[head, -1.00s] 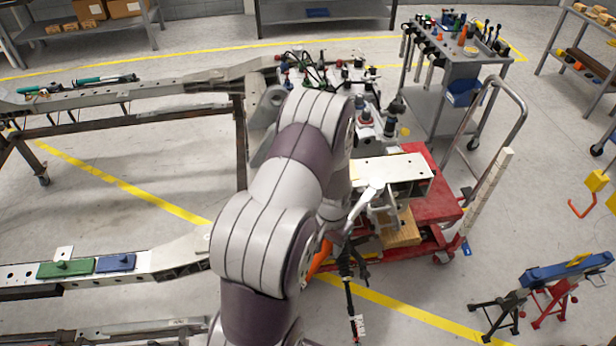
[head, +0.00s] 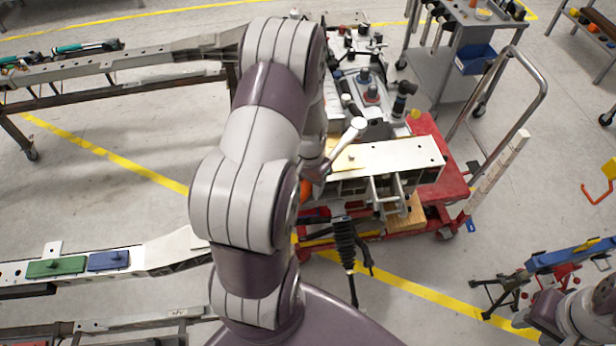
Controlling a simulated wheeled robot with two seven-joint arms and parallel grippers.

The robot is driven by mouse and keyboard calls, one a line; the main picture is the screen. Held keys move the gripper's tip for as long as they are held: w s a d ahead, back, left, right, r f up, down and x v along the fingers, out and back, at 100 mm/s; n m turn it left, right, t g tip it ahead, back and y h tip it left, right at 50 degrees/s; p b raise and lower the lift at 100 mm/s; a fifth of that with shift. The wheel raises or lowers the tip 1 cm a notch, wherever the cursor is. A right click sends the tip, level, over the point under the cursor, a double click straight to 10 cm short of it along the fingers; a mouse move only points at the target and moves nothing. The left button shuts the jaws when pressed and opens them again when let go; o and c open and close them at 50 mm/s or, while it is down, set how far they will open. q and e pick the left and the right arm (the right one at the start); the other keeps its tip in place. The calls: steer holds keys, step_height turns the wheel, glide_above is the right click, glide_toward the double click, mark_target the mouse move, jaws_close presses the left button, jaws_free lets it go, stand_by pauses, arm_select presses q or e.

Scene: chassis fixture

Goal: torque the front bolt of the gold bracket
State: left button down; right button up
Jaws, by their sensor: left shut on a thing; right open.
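My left arm fills the middle of the head view and hides much of what lies behind it. My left gripper (head: 318,168) shows only partly at the arm's far edge; its fingertips are not clear. A pale metal tool (head: 342,142) with a rounded end sticks out from it, above the left end of a light metal plate (head: 395,157). I cannot tell whether the tool touches the plate. I cannot pick out the gold bracket or its front bolt. My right arm enters at the bottom right corner; its gripper fingers do not show.
A red cart (head: 425,185) carries the plate and stands by the chassis fixture. A chassis rail (head: 150,258) bears a green block (head: 56,267) and a blue block (head: 109,261). Teal-handled tools (head: 88,47) lie on the far rail. A blue beam (head: 570,255) on stands is near my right arm.

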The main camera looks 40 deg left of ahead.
arm_select(q)
steer(key=shift+f, duration=0.3)
steer(key=shift+w+a+f+b, duration=0.15)
steer(key=shift+f+b, duration=0.4)
steer(key=shift+w+a+f+b, duration=0.1)
steer(key=shift+f+b, duration=0.4)
steer(key=shift+f, duration=0.05)
steer(key=f+b, duration=0.1)
steer(key=s+f+b, duration=0.1)
steer(key=f, duration=0.1)
steer(key=shift+d, duration=0.2)
steer(key=shift+f+b, duration=0.9)
steer(key=shift+f, duration=0.15)
steer(key=shift+s+a+f+m, duration=0.1)
steer(key=shift+a+m, duration=0.2)
steer(key=shift+a, duration=0.45)
